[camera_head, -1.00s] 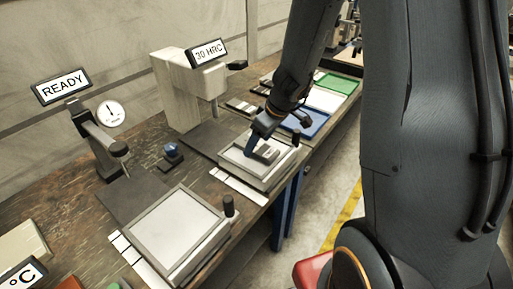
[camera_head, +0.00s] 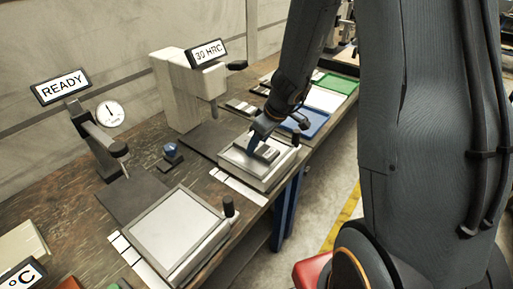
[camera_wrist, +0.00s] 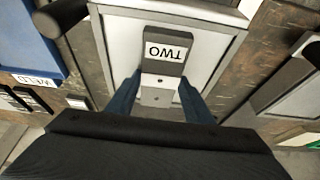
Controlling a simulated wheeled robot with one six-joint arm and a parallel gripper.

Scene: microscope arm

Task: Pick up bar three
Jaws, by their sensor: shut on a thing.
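A dark grey bar with a white label reading TWO, upside down in the picture, shows in the wrist view (camera_wrist: 165,50). Its lighter, bare end with small dark marks lies between my fingers. No bar labelled three is legible. My gripper (camera_wrist: 158,88) is shut on this bar, one blue finger on each side. In the head view my gripper (camera_head: 262,148) is low over the pale square plate (camera_head: 243,171) below the 30 HRC tester. The bar is small and partly hidden by the fingers there, and I cannot tell whether it touches the plate.
The 30 HRC tester (camera_head: 178,90) stands behind the plate. A blue tray (camera_head: 313,123), a white mat and a green mat (camera_head: 336,84) lie beyond. A second plate (camera_head: 172,228) and a gauge marked READY (camera_head: 98,135) are nearer. A dark knob (camera_head: 295,138) stands beside the first plate.

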